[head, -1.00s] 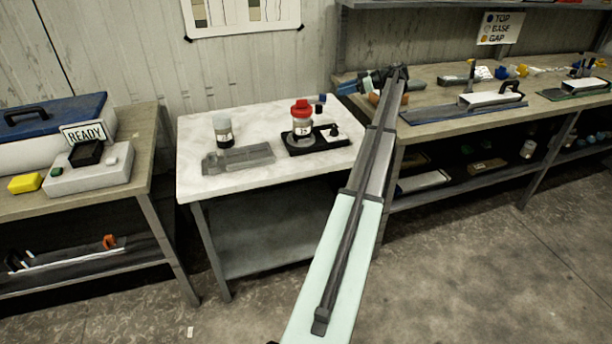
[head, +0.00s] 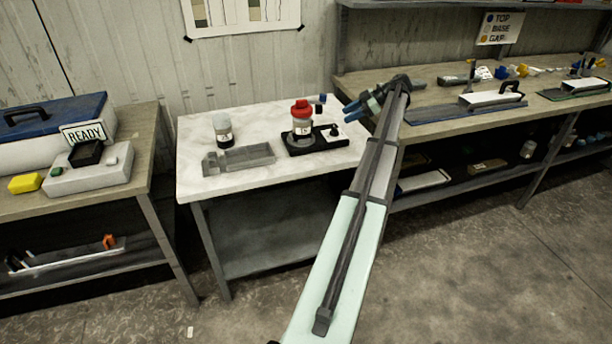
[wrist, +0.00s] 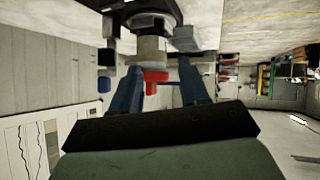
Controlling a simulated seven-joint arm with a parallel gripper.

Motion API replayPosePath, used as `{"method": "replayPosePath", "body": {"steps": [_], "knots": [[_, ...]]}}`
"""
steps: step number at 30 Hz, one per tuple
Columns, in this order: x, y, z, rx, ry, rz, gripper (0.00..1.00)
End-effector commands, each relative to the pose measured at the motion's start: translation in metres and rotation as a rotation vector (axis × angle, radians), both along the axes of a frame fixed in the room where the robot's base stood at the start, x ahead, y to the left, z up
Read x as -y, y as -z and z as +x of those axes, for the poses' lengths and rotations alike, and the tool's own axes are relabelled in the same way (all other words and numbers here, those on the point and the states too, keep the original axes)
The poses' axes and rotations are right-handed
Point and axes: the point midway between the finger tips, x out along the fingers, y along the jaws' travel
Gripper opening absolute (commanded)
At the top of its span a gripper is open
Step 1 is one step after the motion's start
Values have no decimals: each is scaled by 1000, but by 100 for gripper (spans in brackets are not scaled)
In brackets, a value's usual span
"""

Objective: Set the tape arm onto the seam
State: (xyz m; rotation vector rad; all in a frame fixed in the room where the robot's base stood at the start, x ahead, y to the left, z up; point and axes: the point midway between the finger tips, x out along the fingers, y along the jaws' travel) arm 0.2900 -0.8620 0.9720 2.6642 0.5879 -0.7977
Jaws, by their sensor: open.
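A jar with a red lid (head: 301,110) stands upright on a black stand (head: 308,148) on the white-topped table. A small dark part with a pale tip (head: 333,131) sits at the stand's right end; I cannot tell whether it is the tape arm, and I cannot make out the seam. My gripper (head: 350,110) is open and empty, above the table's right back edge, right of the jar. In the wrist view, which looks upside down, the red lid (wrist: 155,76) shows between the blue fingertips, apart from them.
A grey-lidded jar (head: 222,130) and a grey tray (head: 239,160) are left on the white table (head: 190,185). A blue cap (head: 322,98) is behind the stand. The right bench (head: 440,75) holds a white block on a dark mat. A left bench holds a READY sign (head: 84,133).

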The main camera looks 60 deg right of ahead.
Motion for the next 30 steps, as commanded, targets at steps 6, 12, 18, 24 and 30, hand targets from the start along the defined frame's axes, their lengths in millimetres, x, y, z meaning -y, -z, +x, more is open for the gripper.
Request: {"method": "replayPosePath", "body": {"steps": [6, 12, 18, 24, 30], "knots": [[-32, 22, 1, -36, -27, 1, 45], [-58, 40, 3, -66, -49, 5, 45], [-85, 58, 8, -92, -68, 16, 45], [-111, 74, 14, -119, -87, 29, 45], [-138, 91, 21, -140, -106, 44, 45]]}}
